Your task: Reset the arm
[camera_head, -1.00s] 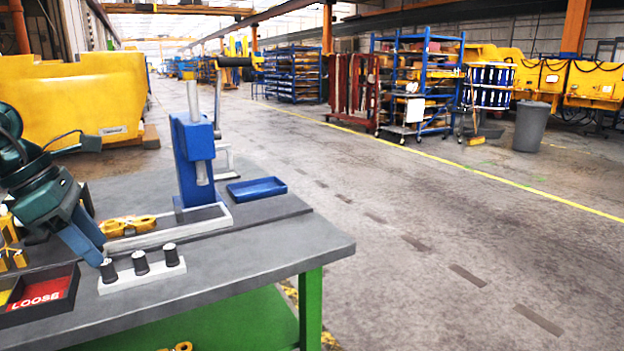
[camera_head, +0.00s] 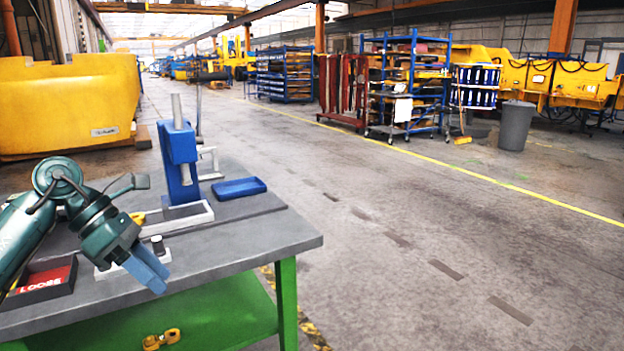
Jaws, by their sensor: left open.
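My left gripper (camera_head: 160,279) is at the lower left of the head view, with blue fingers pointing down and to the right. It is open, and I see nothing held in it. It shows in front of the white peg block (camera_head: 105,272) and hides most of it; one dark peg (camera_head: 157,246) shows beside the fingers. A yellow casting (camera_head: 138,218) lies behind the wrist, mostly hidden. My right gripper is not in view.
The grey bench (camera_head: 240,245) carries a blue press (camera_head: 180,160), a blue tray (camera_head: 238,188) and a dark box labelled LOOSE (camera_head: 45,282). A yellow part (camera_head: 161,340) lies on the green lower shelf (camera_head: 215,318).

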